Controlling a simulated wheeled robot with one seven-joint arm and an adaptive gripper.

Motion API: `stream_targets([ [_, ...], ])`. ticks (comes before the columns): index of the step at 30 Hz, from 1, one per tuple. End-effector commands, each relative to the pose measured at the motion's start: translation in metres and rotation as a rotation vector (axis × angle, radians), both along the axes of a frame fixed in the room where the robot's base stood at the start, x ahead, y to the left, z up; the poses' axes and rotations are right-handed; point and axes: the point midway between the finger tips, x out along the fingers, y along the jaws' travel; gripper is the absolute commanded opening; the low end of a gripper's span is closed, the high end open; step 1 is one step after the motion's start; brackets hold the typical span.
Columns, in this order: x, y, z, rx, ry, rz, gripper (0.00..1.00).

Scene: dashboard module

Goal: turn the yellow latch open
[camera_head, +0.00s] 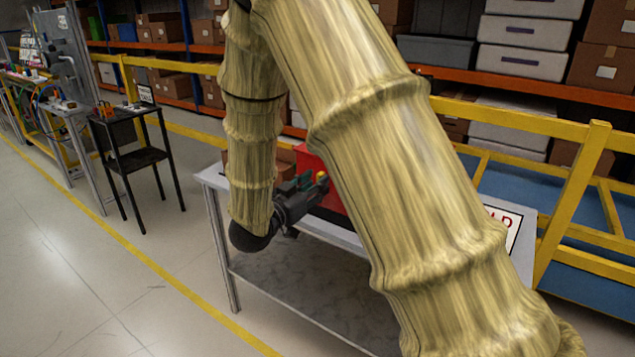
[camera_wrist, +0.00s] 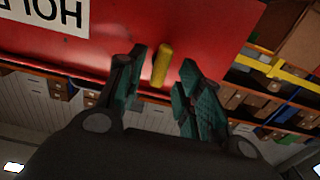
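The yellow latch (camera_wrist: 162,65) is a short bar on the face of a red box (camera_wrist: 205,45). In the wrist view it lies between the two green-padded fingers of my gripper (camera_wrist: 162,60), with a gap on each side. The fingers are open, and I cannot tell how far the tips are from the red face. In the head view my gripper (camera_head: 308,186) is beside the red box (camera_head: 312,162), with a small yellow bit of the latch (camera_head: 321,176) at its tips. My arm hides much of the box.
The box stands on a grey metal table (camera_head: 213,178). A yellow railing (camera_head: 570,160) and shelves of cartons are behind. A black stand (camera_head: 140,158) is at the left; the floor in front is clear.

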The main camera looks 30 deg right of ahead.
Motion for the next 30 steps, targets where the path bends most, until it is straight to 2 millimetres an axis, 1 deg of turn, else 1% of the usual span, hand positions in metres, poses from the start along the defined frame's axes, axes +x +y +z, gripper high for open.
stream_targets([
  [3,0.004,-0.01,0.0,0.001,0.0,-0.001,0.36],
  [6,0.006,-0.015,0.0,0.001,0.001,0.0,0.36],
  [16,0.007,-0.017,0.0,0.001,0.001,0.0,0.36],
  [17,0.007,-0.017,0.0,0.001,0.001,0.0,0.32],
  [18,0.007,-0.017,0.0,0.001,0.001,0.0,0.25],
  [22,0.007,-0.017,0.0,0.001,0.001,0.0,0.01],
  [30,0.007,-0.017,0.0,-0.002,0.006,0.0,0.0],
])
